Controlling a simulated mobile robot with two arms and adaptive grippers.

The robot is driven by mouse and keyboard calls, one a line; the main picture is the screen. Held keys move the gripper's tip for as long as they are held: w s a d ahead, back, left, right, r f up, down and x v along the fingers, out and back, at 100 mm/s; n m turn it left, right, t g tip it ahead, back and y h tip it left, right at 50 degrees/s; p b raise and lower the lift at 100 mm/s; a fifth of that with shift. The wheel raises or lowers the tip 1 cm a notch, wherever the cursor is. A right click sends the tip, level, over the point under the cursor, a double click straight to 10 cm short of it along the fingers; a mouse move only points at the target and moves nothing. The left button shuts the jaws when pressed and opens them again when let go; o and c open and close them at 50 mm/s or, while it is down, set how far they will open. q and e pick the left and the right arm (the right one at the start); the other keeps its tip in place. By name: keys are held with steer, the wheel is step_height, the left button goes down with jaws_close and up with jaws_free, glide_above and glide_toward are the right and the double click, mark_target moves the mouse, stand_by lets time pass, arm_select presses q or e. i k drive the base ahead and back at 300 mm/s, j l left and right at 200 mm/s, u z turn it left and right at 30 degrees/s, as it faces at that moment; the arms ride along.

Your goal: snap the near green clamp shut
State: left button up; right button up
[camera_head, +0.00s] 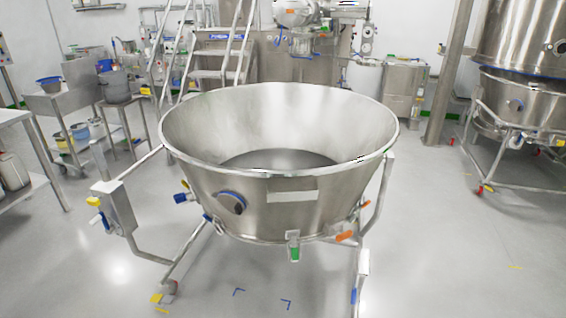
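A small green clamp (294,249) with a pale metal body sits at the near lower edge of a large steel bowl (335,196). Its green part points down below the bowl's bottom rim. It is too small to tell whether it is open or shut. An orange clamp (345,236) sits to its right on the same lower edge. Neither of my grippers is in view.
The bowl rests on a tubular wheeled frame (150,256) with a control box (119,206) at left. A blue-ringed round port (231,202) juts from its wall. Floor in front is clear, with blue corner marks (286,303). Steel steps (218,70) stand behind.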

mark_target(295, 255)
steer(key=i+j+z, duration=0.1)
steer(key=j, duration=0.25)
steer(key=i+j+z, duration=0.1)
steer(key=i+j, duration=0.2)
steer(key=i+j+z, duration=0.1)
steer(key=j, duration=0.35)
steer(key=i+j+z, duration=0.1)
steer(key=i+j, duration=0.15)
steer(key=j, duration=0.1)
